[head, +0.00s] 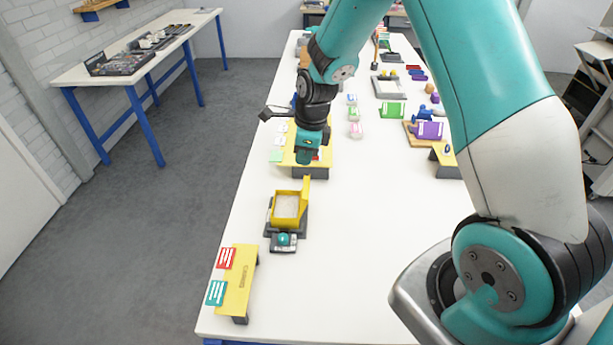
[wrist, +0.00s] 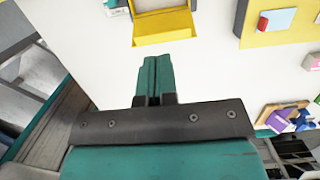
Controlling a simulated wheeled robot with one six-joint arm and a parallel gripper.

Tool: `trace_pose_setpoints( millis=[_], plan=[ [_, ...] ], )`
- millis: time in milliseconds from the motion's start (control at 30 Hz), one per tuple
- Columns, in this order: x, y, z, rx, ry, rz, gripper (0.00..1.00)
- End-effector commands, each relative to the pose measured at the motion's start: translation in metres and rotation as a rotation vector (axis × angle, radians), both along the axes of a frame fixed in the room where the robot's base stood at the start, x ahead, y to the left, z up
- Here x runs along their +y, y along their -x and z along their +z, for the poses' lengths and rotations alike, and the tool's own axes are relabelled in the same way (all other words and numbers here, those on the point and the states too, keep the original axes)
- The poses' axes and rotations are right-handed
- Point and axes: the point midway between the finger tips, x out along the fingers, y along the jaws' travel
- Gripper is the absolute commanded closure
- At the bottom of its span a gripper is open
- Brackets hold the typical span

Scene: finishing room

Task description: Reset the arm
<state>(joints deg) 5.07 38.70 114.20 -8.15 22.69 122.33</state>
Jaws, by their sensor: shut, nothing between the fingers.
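My teal arm reaches over the white table (head: 240,190) from the right side of the head view. My gripper (head: 309,158) hangs above the table, between the yellow box and a yellow stand behind it. In the wrist view my gripper (wrist: 155,62) has its two teal fingers together, with nothing between them. Its tips point toward the yellow box (wrist: 165,32), apart from it.
The open yellow box (head: 288,207) sits on a dark base with a teal button (head: 283,239). A yellow card stand (head: 237,280) with red and teal cards is at the front left. A purple block (head: 428,131) and several small items stand farther back.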

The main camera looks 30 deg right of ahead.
Motion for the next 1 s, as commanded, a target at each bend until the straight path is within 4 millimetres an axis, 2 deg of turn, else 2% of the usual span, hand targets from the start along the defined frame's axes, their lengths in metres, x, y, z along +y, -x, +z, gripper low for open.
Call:
trace_pose_setpoints(
  millis=[33,200,767,867,967,1000],
  plan=[
    [0.0,0.0,0.01,0.0,0.0,0.0,1.0],
    [0.0,0.0,0.023,0.0,0.0,0.0,1.0],
    [0.003,0.002,0.023,-0.005,-0.001,0.03,1.0],
    [0.017,0.009,0.032,-0.03,-0.006,0.176,1.0],
    [0.043,0.028,0.047,-0.082,-0.012,0.469,1.0],
    [0.055,0.04,0.054,-0.11,-0.014,0.618,1.0]
  ],
)
